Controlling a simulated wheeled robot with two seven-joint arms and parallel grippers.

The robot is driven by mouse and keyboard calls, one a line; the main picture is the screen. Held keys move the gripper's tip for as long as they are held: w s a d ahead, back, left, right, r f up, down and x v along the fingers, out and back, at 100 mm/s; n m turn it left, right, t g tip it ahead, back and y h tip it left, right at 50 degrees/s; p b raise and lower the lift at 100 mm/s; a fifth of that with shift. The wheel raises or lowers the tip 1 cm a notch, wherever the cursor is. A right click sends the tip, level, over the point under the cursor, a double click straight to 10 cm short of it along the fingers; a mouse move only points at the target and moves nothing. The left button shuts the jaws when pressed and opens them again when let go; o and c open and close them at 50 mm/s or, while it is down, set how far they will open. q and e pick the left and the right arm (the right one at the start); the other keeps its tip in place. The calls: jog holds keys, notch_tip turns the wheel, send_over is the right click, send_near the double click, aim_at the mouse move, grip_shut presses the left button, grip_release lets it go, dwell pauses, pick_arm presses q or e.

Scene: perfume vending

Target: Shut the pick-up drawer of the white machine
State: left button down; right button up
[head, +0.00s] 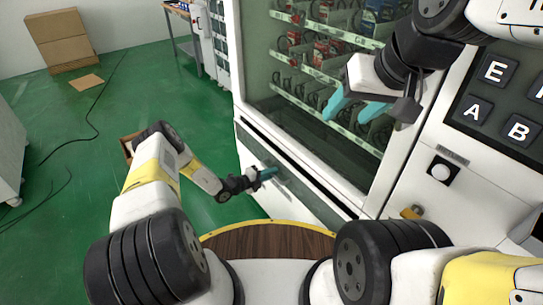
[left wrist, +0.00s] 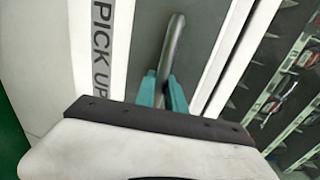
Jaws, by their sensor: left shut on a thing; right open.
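The white machine (head: 238,52) stands at the centre right in the head view, with its pick-up drawer (head: 300,201) low on the front. I cannot tell how far the drawer stands out. My right gripper (head: 352,108) is open and empty before the machine's glass.
A keypad with letter keys (head: 495,70) and a round button (head: 440,171) are on the machine's right. A round wooden top (head: 270,241) is close in front of me. Cardboard boxes (head: 62,42) stand at the back left. Cables lie on the open green floor (head: 75,130).

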aim_at(280, 169)
pick_arm(q)
jog(key=shift+d, duration=0.1)
dwell(0.4)
jog(key=x, duration=0.2)
jog(key=r+x, duration=0.1)
jog(key=x, duration=0.1)
jog(key=shift+w+d+f, duration=0.1)
jog(key=shift+w, duration=0.05)
jog(key=c, duration=1.4)
grip_release()
jog(key=v, duration=0.7)
jog(key=shift+s+a, duration=0.25)
